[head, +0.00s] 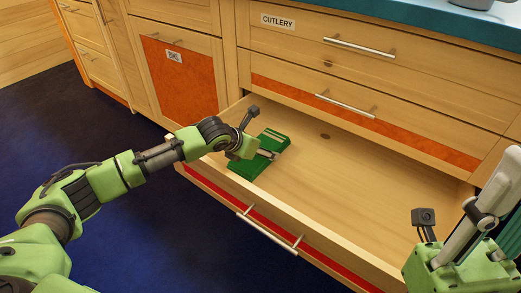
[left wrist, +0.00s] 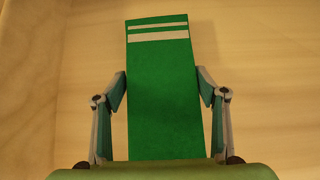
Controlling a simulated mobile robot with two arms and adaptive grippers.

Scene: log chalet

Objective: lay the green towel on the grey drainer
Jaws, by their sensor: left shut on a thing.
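The green towel (head: 262,157) is a folded flat strip with white stripes near one end. It lies in the left part of the open bottom drawer (head: 365,190). My left gripper (head: 268,154) reaches into the drawer and is shut on the green towel. In the left wrist view the towel (left wrist: 160,95) runs lengthwise between the two fingers of my left gripper (left wrist: 161,80), its striped end beyond the fingertips. My right gripper (head: 480,255) is at the lower right edge, partly cut off, and its fingers do not show clearly. No grey drainer is in view.
The rest of the drawer floor looks empty. Its front wall has a red panel and a bar handle (head: 268,230). Closed drawers, one labelled CUTLERY (head: 278,21), rise behind, under a teal worktop (head: 420,12) with a grey vessel (head: 472,4). Dark blue floor lies in front.

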